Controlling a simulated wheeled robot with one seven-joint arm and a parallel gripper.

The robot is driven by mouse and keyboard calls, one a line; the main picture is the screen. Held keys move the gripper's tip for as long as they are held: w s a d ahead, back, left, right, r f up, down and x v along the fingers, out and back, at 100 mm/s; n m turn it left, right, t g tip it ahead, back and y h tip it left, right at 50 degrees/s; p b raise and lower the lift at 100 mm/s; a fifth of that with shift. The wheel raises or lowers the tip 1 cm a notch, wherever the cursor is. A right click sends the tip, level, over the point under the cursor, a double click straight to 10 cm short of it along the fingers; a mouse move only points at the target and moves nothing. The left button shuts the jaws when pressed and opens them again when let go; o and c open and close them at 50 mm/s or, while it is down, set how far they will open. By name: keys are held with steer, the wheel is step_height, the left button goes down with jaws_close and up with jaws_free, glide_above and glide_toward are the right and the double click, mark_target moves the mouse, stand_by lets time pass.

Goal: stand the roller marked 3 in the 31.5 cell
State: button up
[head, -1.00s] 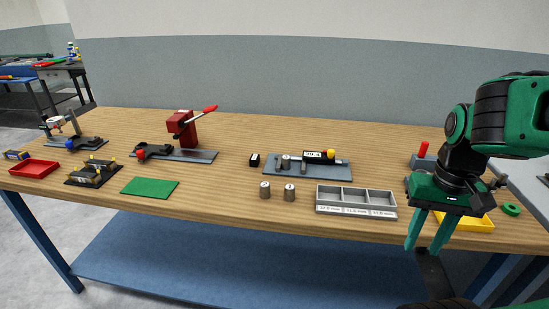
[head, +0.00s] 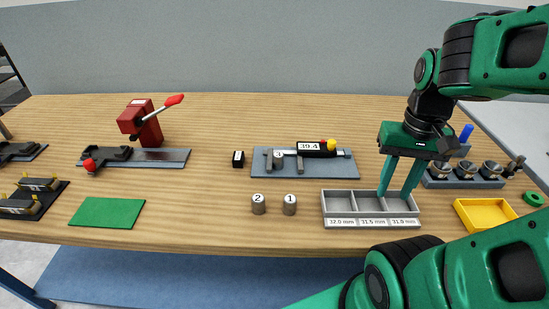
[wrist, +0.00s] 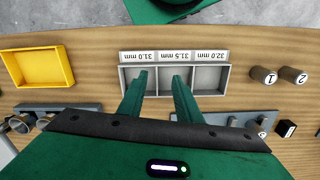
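The roller marked 3 (head: 278,160) stands between the jaws of a measuring gauge (head: 312,150) on a grey plate; it also shows in the wrist view (wrist: 262,133). The grey tray (head: 371,224) has three cells. The 31.5 cell is the middle one (head: 368,203) and looks empty; the 32.0 cell beside it looks empty too. My gripper (head: 397,194) is open, with nothing between its fingers, pointing down over the right part of the tray. In the wrist view its fingers (wrist: 158,98) partly hide the 31.0 and 31.5 cells.
Rollers marked 2 (head: 258,205) and 1 (head: 289,205) stand left of the tray. A small black block (head: 238,159) is left of the gauge plate. A yellow tray (head: 487,215) and a rack of cups (head: 463,176) are to the right. Bare wood lies between green mat (head: 106,212) and rollers.

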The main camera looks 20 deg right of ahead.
steer(key=shift+o, duration=0.4)
steer(key=o, duration=0.3)
steer(key=shift+s+r, duration=0.2)
steer(key=shift+s, duration=0.05)
step_height(320, 180, up, 4)
steer(key=n, duration=2.1)
glide_above(279, 154)
step_height(279, 154, down, 4)
steer(key=shift+w+f, duration=0.1)
steer(key=shift+w, duration=0.05)
steer(key=shift+f, duration=3.05)
